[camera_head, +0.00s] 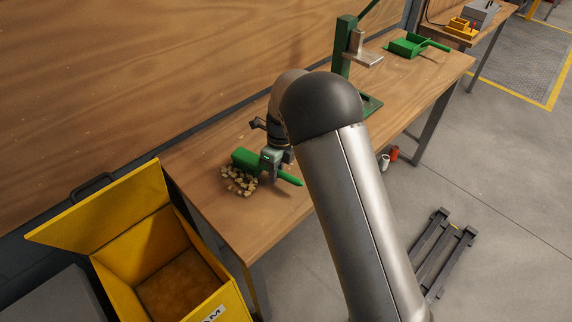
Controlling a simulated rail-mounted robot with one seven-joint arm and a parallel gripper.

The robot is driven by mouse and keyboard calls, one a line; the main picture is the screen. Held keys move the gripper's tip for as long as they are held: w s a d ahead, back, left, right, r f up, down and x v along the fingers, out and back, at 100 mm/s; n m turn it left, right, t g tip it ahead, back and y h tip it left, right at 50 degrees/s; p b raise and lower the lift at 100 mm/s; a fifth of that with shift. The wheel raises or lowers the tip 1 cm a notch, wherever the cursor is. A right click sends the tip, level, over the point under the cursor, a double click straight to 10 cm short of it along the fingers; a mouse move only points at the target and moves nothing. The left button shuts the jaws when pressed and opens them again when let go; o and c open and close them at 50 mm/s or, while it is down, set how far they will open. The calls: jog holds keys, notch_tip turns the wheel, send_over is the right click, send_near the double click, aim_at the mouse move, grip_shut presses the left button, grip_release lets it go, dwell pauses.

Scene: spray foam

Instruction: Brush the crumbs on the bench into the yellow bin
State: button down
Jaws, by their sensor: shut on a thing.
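Tan crumbs (238,181) lie in a loose pile near the left end of the wooden bench (245,225). My gripper (272,167) is shut on a green brush (245,158), whose handle (290,179) sticks out to the right. The brush head is right beside the crumbs, on their far side; whether its bristles touch the bench or the crumbs cannot be told. The yellow bin (222,301) stands open on the floor at the bench's left end, its lid (100,212) raised.
A green dustpan (412,45) lies at the bench's far end. A green stand (343,45) with a metal piece rises mid-bench. A wooden wall (150,70) runs along the back. Red and white cans (394,153) and a dark frame (440,248) are on the floor at right.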

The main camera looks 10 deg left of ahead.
jog(key=s+a+p, duration=0.1)
jog(key=s+a, duration=0.2)
jog(key=s, duration=0.2)
jog(key=s+a+p, duration=0.1)
jog(key=s+a, duration=0.3)
jog(key=s, duration=0.1)
jog(key=s+a+p, duration=0.2)
jog(key=s+a, duration=0.2)
jog(key=s, duration=0.1)
jog(key=shift+s+a+r, duration=0.1)
jog(key=shift+a+r, duration=0.05)
notch_tip(320, 180, up, 4)
jog(key=p, duration=0.3)
jog(key=shift+r, duration=1.1)
jog(key=shift+w, duration=0.2)
